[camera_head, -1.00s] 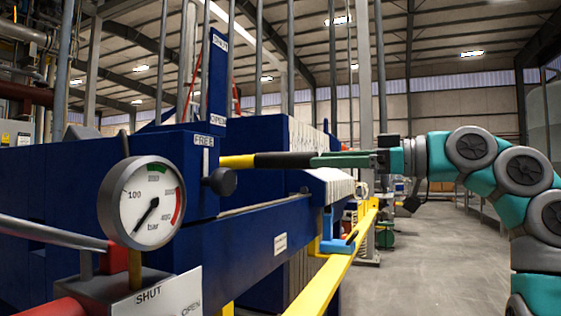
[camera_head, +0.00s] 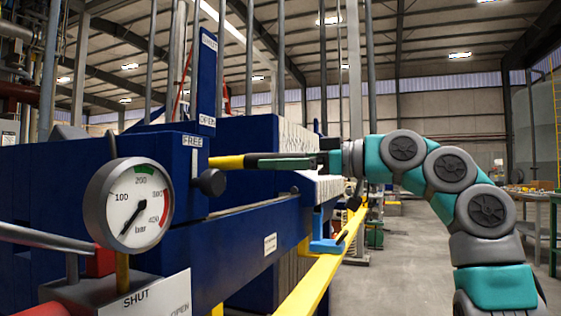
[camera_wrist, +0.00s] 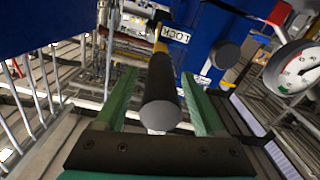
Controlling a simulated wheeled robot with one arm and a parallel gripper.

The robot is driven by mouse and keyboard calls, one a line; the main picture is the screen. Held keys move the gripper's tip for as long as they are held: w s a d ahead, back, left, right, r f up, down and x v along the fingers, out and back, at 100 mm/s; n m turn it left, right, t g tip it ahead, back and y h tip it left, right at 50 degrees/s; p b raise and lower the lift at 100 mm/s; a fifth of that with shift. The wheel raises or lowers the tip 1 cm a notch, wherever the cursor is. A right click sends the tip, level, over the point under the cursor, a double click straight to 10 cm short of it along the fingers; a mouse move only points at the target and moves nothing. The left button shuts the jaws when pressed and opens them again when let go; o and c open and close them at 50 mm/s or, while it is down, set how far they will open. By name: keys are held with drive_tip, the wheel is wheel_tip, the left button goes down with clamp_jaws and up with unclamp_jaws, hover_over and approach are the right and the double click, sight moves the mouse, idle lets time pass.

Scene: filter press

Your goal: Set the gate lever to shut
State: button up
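A lever with a yellow shaft (camera_head: 226,162) and a black grip (camera_head: 258,157) sticks out to the right from the blue press frame, below a FREE label (camera_head: 193,141). I cannot tell for sure that it is the gate lever. My gripper (camera_head: 282,163) reaches it from the right. In the wrist view the round end of the black grip (camera_wrist: 160,113) lies between the green fingers of my gripper (camera_wrist: 160,74), with a gap on each side. The fingers are open around it. A blue post (camera_head: 208,80) carries a SHUT label above and an OPEN label (camera_head: 207,121) below.
A pressure gauge (camera_head: 130,205) stands at the left, above a plate (camera_head: 155,298) marked SHUT and OPEN. A black knob (camera_head: 212,182) sits just below the lever. A yellow rail (camera_head: 318,275) runs along the press. The floor to the right (camera_head: 400,260) is clear.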

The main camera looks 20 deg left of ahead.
clamp_jaws()
idle(0.3)
idle(0.9)
